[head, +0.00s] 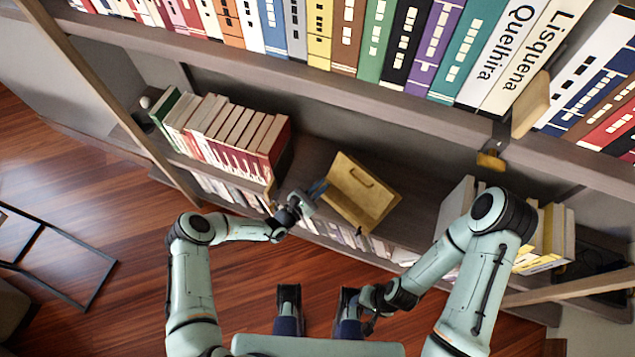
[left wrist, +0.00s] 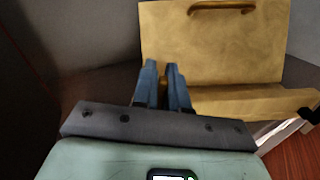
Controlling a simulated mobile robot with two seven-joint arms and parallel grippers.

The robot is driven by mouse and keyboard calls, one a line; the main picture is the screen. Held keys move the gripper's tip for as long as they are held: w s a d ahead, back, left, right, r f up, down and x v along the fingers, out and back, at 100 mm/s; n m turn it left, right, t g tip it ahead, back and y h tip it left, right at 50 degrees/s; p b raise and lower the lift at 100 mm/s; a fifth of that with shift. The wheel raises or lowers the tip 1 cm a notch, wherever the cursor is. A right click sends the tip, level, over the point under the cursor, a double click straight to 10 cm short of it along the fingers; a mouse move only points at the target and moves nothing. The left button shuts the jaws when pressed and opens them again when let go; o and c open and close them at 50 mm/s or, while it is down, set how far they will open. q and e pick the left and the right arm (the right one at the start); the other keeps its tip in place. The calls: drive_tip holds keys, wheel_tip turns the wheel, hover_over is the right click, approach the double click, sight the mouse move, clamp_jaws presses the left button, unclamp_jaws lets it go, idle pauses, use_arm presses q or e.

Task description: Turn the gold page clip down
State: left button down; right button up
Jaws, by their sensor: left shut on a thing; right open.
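A tan-gold book stand (head: 362,192) leans open on the shelf, its back plate tilted and a ledge along its lower edge. My left gripper (head: 319,187) is at the stand's left side. In the left wrist view its blue fingers (left wrist: 164,82) are shut on a small gold piece, which looks like the page clip at the ledge's left end; the fingers hide most of it. A second clip (left wrist: 309,114), dark and gold, shows at the ledge's right end. My right gripper (head: 370,324) is open, low in the head view and away from the stand.
Red-spined books (head: 240,140) stand left of the book stand, and pale and yellow books (head: 553,232) to its right. A shelf board (head: 420,112) with a row of books is above. A gold-ended bracket (head: 490,160) hangs below it.

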use_arm(q)
drive_tip(key=shift+s+d+f+m+p, duration=0.15)
drive_tip(key=shift+d+m+p, duration=0.1)
drive_tip(key=shift+m, duration=0.25)
drive_tip(key=shift+s+d+r+m+p, duration=0.15)
drive_tip(key=shift+m+p, duration=0.1)
drive_tip(key=shift+m, duration=0.25)
drive_tip(key=shift+s+f+m, duration=0.1)
drive_tip(key=shift+f+m, duration=0.2)
drive_tip(key=shift+m, duration=0.1)
drive_tip(key=c, duration=1.2)
unclamp_jaws()
drive_tip(key=shift+c, duration=0.2)
drive_tip(key=shift+s, duration=0.1)
drive_tip(key=p+v, duration=0.1)
drive_tip(key=v, duration=1.2)
drive_tip(key=shift+a, duration=0.1)
